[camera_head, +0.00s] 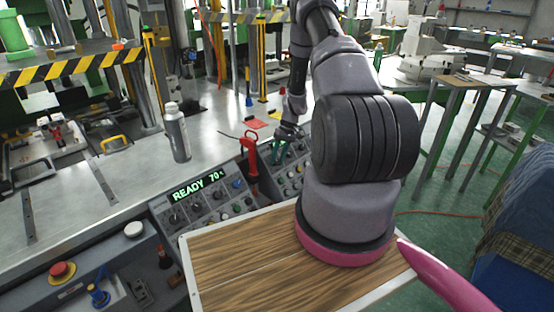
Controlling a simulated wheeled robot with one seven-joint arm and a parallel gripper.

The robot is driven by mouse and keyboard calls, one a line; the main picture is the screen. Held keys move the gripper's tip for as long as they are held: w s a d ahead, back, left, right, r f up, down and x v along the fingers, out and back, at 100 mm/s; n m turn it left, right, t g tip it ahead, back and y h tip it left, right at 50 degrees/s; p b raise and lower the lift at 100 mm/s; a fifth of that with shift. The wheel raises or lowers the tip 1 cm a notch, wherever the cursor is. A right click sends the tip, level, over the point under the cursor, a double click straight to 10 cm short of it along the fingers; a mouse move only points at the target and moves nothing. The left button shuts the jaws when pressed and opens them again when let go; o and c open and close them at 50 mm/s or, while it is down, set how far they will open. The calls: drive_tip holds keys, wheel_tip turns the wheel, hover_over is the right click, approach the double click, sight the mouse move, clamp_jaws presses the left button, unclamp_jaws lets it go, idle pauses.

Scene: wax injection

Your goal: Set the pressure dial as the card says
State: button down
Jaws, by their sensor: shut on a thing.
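A grey control panel (225,204) with several dials and knobs runs along the front of the metal table, and its green display reads "READY 70" with a small mark after it. My gripper (281,146) is down at the panel's right part, beside a red lever, with green parts at its fingers. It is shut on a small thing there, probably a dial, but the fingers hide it. I cannot tell which dial is the pressure dial or read its setting.
A grey bottle (177,131) stands on the metal table (130,195). A red push button (61,271) and a blue valve (98,293) are at the lower left. Striped machine guards stand behind.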

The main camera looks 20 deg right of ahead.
drive_tip(key=m+y, duration=0.4)
drive_tip(key=shift+s+d+f+t, duration=0.1)
drive_tip(key=shift+d+f+t, duration=0.1)
drive_tip(key=shift+d+t, duration=0.15)
drive_tip(key=m+t+y, duration=0.1)
drive_tip(key=m+y, duration=0.2)
drive_tip(key=m+t+y, duration=0.1)
drive_tip(key=m, duration=0.1)
drive_tip(key=shift+s+d+f+t, duration=0.15)
drive_tip(key=shift+f+t, duration=0.1)
drive_tip(key=shift+t, duration=0.1)
drive_tip(key=shift+m+y, duration=0.3)
drive_tip(key=c, duration=0.5)
unclamp_jaws()
drive_tip(key=v, duration=1)
drive_tip(key=shift+s+d+r, duration=0.15)
drive_tip(key=shift+s+d, duration=0.05)
drive_tip(key=shift+d, duration=0.1)
